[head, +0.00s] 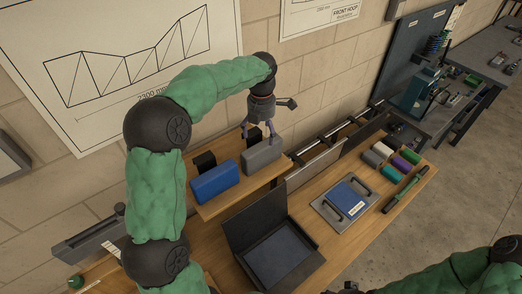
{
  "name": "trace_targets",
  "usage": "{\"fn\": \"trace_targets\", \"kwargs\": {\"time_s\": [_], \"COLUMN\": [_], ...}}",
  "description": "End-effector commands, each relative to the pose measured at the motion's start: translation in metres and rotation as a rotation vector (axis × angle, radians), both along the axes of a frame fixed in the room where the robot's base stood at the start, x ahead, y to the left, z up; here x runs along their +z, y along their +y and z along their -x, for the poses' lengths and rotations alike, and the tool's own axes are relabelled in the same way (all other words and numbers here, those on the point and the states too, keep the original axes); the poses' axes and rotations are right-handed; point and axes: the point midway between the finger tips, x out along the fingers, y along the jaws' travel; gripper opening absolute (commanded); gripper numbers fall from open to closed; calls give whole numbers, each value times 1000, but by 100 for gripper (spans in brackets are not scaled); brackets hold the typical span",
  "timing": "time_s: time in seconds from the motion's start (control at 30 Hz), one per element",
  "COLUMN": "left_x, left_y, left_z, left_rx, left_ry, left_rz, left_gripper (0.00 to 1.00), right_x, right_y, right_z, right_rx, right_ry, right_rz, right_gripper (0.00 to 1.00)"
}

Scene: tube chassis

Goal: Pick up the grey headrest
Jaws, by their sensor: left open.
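The grey headrest (262,155) stands on a raised wooden shelf, to the right of a blue headrest (215,181). My left gripper (259,133) points down from above at the grey headrest. Its purple fingers are open and spread near the headrest's top edge. I cannot tell from this angle whether they touch it. Black blocks (204,161) show behind the headrests. My right arm enters at the lower right, and its gripper is not clearly visible.
An open black case (283,262) lies on the wooden bench in front of the shelf. A blue-topped tray with handles (345,203) and several coloured rolls (406,164) lie to the right. A wall with drawings stands close behind my left arm.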

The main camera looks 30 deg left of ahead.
Motion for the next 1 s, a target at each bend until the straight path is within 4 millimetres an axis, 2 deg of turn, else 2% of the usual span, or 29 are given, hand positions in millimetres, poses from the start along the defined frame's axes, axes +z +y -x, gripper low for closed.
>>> {"fn": "trace_targets", "kwargs": {"time_s": [0.1,0.37,0.67,0.97,1.0], "left_x": [-15,-33,-71,-76,-76], "left_y": [0,1,4,4,4], "left_z": [0,0,0,0,0], "left_rx": [-1,0,-1,-1,-1], "left_ry": [3,4,2,1,0], "left_rz": [0,0,0,0,0], "left_gripper": [87,87,87,87,78], "right_x": [3,8,20,19,19], "right_y": [0,0,0,0,0], "right_z": [0,-1,-1,-1,-1], "right_rx": [0,1,1,1,1], "right_ry": [-1,-1,-1,-1,-1], "right_rz": [0,0,0,0,0], "right_gripper": [59,59,59,59,59]}}
